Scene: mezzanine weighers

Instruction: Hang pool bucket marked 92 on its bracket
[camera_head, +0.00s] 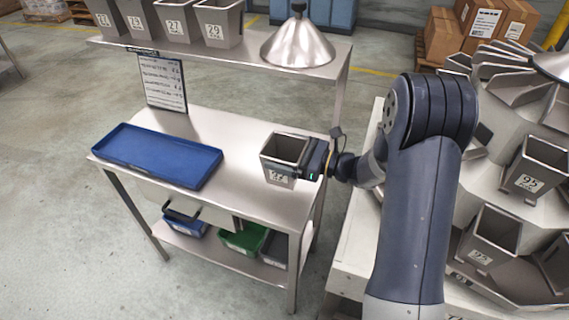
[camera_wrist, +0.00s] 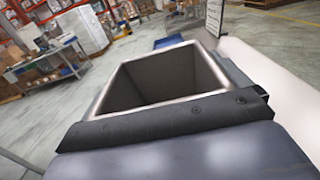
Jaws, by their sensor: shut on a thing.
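The pool bucket (camera_head: 284,150) is a grey metal, open-topped square bucket with a white label whose number looks like 92, partly blurred. My gripper (camera_head: 310,160) is shut on it from the right side and holds it upright over the right end of the steel table. I cannot tell whether its base touches the table. In the wrist view the bucket's open mouth (camera_wrist: 165,78) fills the middle and is empty, with my dark gripper (camera_wrist: 170,118) against its near side. The weigher (camera_head: 500,110) stands at the right; no free bracket can be made out.
On the weigher hang buckets, one marked 95 (camera_head: 537,165) and a lower one (camera_head: 488,238) with an unclear label. The steel table (camera_head: 222,135) holds a blue tray (camera_head: 158,155). Its upper shelf holds several buckets (camera_head: 217,25) and a metal cone (camera_head: 298,45).

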